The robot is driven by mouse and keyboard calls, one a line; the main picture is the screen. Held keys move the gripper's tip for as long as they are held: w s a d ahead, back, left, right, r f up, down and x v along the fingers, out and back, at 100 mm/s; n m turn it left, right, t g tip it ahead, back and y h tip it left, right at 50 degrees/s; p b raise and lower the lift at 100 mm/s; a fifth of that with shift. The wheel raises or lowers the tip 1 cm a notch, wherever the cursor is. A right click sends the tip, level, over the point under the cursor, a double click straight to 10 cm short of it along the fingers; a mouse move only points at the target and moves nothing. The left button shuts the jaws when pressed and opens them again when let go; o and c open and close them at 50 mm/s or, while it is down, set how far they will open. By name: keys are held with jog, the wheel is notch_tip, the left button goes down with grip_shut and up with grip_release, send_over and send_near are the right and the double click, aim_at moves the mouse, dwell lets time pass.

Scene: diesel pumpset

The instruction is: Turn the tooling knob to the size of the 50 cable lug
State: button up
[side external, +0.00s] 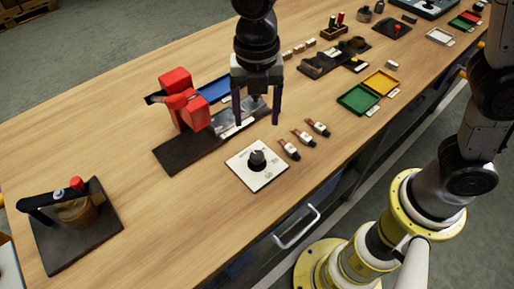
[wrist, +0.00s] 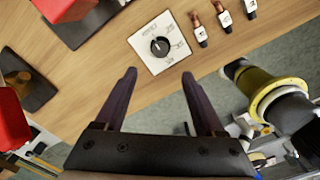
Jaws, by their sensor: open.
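The tooling knob (side external: 257,158) is a round black knob on a square white plate (side external: 250,179) with printed marks. In the wrist view the knob (wrist: 160,46) has a light pointer line, and marks stand at the right side and lower right of the plate; I cannot read them surely. Several cable lugs (side external: 303,137) with copper ends and white labels lie in a row right of the plate; they also show in the wrist view (wrist: 223,20). Their label numbers are too small to read. My gripper (side external: 257,121) is open and empty, above the table near the knob, not touching it.
A red press (side external: 184,102) on a dark base stands left of the plate. A blue tray (side external: 213,89) lies behind it. Green (side external: 359,99) and yellow (side external: 382,82) trays lie to the right. Another dark fixture (side external: 75,212) stands front left. The table between is bare.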

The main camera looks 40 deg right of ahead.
aim_at(257, 155)
notch_tip(257, 155, down, 12)
jog(key=shift+r, duration=0.2)
grip_shut()
dwell(0.5)
